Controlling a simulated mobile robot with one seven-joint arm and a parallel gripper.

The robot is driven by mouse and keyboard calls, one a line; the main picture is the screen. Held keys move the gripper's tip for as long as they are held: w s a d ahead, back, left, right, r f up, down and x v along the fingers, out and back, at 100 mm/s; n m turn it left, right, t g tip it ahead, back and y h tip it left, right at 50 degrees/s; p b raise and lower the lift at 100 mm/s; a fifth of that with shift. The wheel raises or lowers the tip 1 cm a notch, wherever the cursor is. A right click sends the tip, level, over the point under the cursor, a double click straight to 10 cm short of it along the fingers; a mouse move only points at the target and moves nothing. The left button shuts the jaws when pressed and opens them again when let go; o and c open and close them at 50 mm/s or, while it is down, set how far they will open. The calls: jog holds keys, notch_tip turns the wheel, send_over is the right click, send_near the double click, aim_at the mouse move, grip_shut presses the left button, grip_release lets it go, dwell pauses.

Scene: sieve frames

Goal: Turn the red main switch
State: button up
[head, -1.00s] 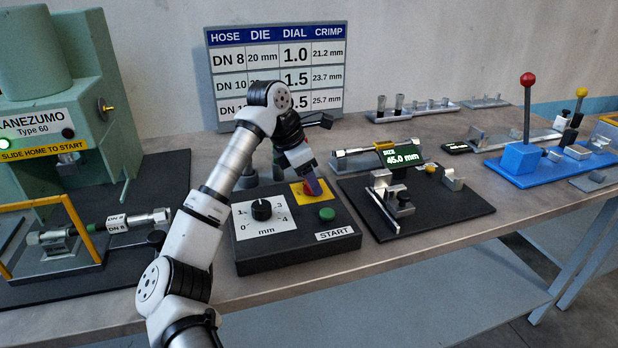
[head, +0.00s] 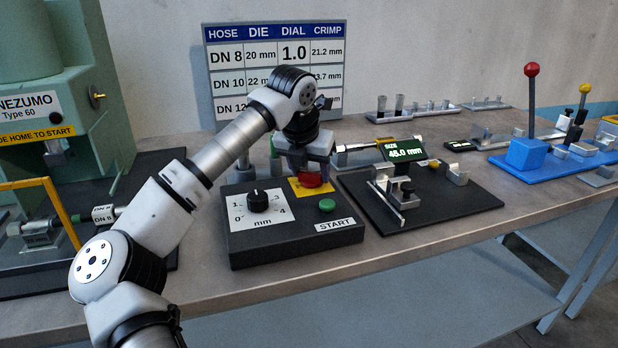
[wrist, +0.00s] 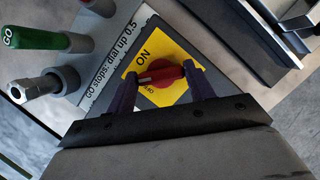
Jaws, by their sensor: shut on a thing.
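The red main switch (wrist: 160,73) is a round red knob with a raised grip bar on a yellow plate (wrist: 142,58) marked ON. In the wrist view my gripper (wrist: 158,76) has one finger on each side of the bar and is shut on it. In the head view the switch (head: 312,180) sits at the back right of the black control box (head: 290,250), partly hidden by my gripper (head: 308,172) above it. The lower word on the plate is partly covered.
On the box are a black dial (head: 258,200) and a green START button (head: 327,205). A green GO gauge (wrist: 38,39) stands behind it. The measuring stand (head: 430,210) is close on the right, the green press (head: 60,90) on the left. A size chart (head: 275,65) stands behind.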

jog(key=n+y+b, duration=0.1)
jog(key=n+b, duration=0.1)
jog(key=n, duration=0.1)
jog(key=shift+f+n, duration=0.1)
jog(key=shift+n, duration=0.3)
jog(key=shift+d+n+y+b, duration=0.15)
jog(key=shift+n+y+b, duration=0.85)
jog(key=shift+n, duration=0.9)
jog(key=o, duration=1)
jog(key=shift+r, duration=0.25)
jog(key=v, duration=1.3)
jog(key=shift+s+d+r, duration=0.15)
jog(key=shift+s+r, duration=0.05)
jog(key=shift+r, duration=0.1)
